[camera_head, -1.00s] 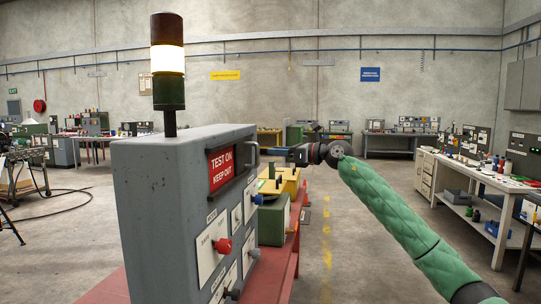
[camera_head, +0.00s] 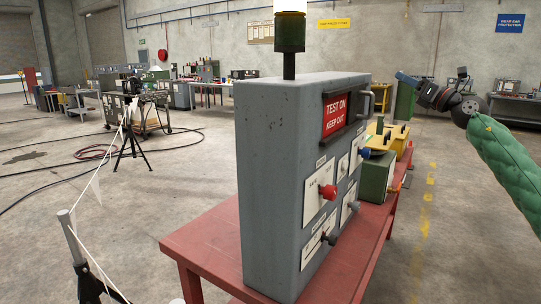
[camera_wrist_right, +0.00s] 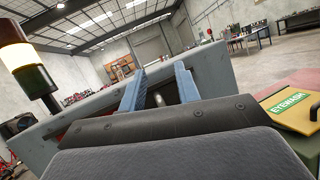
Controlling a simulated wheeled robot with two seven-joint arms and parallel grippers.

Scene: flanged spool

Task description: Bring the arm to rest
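My right gripper (camera_head: 402,77) is at the upper right of the head view, with the green-sleeved arm (camera_head: 505,160) behind it. It is held in the air just right of the grey panel box (camera_head: 268,150) and its side handle (camera_head: 385,97), apart from the handle in the picture. In the right wrist view two blue fingers (camera_wrist_right: 158,88) stand apart with nothing between them; the grey box (camera_wrist_right: 215,68) lies beyond. My left gripper is not in view.
The box stands on a red table (camera_head: 215,238), with a red "TEST ON KEEP OUT" sign (camera_head: 335,112) and a lamp post (camera_head: 290,35). Green and yellow cases (camera_head: 377,175) sit beyond it. A tripod (camera_head: 130,145) and cables (camera_head: 90,152) are at left.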

